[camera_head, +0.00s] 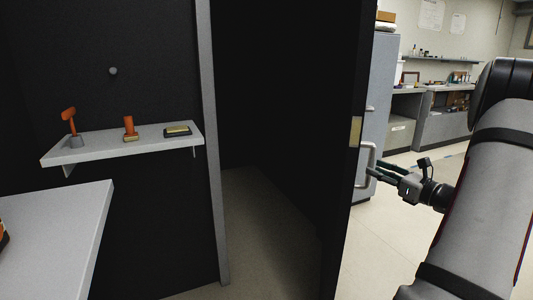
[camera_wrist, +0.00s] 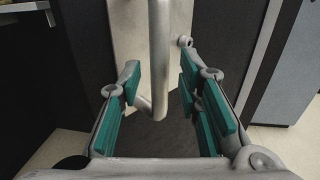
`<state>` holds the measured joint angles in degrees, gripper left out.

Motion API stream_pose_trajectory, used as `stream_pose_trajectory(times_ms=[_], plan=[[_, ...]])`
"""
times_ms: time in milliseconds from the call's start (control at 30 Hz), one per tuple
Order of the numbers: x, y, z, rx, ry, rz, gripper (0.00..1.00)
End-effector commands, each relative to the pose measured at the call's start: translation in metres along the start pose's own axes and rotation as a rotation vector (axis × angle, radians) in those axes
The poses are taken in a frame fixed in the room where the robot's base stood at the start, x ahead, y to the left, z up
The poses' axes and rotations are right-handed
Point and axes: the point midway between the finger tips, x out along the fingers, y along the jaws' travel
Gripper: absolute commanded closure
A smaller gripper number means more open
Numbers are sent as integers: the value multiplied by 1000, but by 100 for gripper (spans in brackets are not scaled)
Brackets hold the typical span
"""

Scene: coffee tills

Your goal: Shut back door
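The black back door (camera_head: 341,215) stands open, seen almost edge-on in the head view, with a dark opening to its left. A pale metal pull handle (camera_head: 372,152) is on its right face. My gripper (camera_head: 374,172) reaches in from the right at the lower part of the handle. In the wrist view the handle (camera_wrist: 159,55) runs down between the spread teal-padded fingers of my gripper (camera_wrist: 160,88). The fingers are open, with a gap on both sides of the bar. Its lower end bends back toward the door plate.
A grey door post (camera_head: 211,150) borders the opening on the left. Left of it are a wall shelf (camera_head: 90,150) with small tools and a pale counter (camera_head: 60,230). A grey cabinet (camera_head: 381,90) stands behind the door. Pale floor (camera_head: 365,260) lies open at right.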

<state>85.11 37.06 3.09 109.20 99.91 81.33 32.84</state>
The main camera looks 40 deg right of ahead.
Motion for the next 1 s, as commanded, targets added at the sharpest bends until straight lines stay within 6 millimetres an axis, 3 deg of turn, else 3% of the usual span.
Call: stream_pose_trajectory(times_ms=[167, 300, 533, 1000], plan=[[22, 0, -1, -2, 1, 0, 71], [20, 0, 0, -1, 1, -1, 100], [22, 1, 0, -1, 0, 1, 100], [48, 22, 1, -3, -2, -3, 100]])
